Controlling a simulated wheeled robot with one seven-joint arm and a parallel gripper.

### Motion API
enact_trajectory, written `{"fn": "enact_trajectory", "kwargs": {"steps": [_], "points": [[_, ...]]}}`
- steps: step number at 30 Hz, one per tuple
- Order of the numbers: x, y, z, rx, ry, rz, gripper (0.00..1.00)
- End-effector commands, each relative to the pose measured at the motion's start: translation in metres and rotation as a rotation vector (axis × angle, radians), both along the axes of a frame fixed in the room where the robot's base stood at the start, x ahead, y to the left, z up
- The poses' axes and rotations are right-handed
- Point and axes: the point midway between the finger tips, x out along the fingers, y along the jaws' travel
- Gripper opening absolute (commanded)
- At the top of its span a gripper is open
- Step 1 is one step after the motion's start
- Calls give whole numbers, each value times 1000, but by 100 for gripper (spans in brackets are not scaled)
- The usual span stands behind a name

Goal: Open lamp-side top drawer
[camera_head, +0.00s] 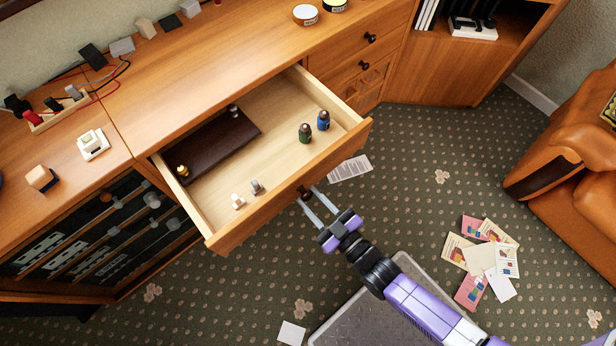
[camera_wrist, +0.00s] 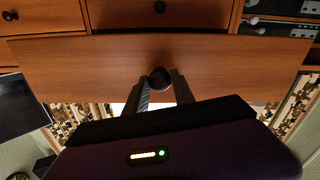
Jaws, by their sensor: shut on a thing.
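A wooden top drawer (camera_head: 281,201) is pulled out of the long sideboard and stands well open in the head view. Its front panel (camera_wrist: 90,67) fills the middle of the wrist view. My gripper (camera_head: 310,197) is at the drawer front, with its fingers on either side of the dark round knob (camera_wrist: 160,78). In the wrist view my gripper (camera_wrist: 160,90) is shut on this knob. Inside the drawer are a dark brown flat board (camera_head: 222,143), a green figure (camera_head: 305,132), a blue figure (camera_head: 323,120) and several other small pieces. No lamp shows in either view.
Small blocks and cables lie on the sideboard top (camera_head: 215,60). Closed drawers with knobs (camera_head: 370,38) are at the right. Papers (camera_head: 485,258) lie on the carpet near a brown leather armchair (camera_head: 570,160). Another paper (camera_head: 350,168) lies beside the open drawer.

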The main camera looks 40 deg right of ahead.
Motion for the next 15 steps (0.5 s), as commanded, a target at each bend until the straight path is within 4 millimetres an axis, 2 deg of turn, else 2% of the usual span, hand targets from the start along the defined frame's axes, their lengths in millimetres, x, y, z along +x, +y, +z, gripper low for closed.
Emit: {"fn": "enact_trajectory", "kwargs": {"steps": [7, 8, 9, 11, 15], "points": [[-1, 0, -1, 0, 1, 1, 0], [-1, 0, -1, 0, 1, 1, 32], [-1, 0, -1, 0, 2, 1, 40], [-1, 0, -1, 0, 1, 1, 52], [-1, 0, -1, 0, 1, 1, 52]]}}
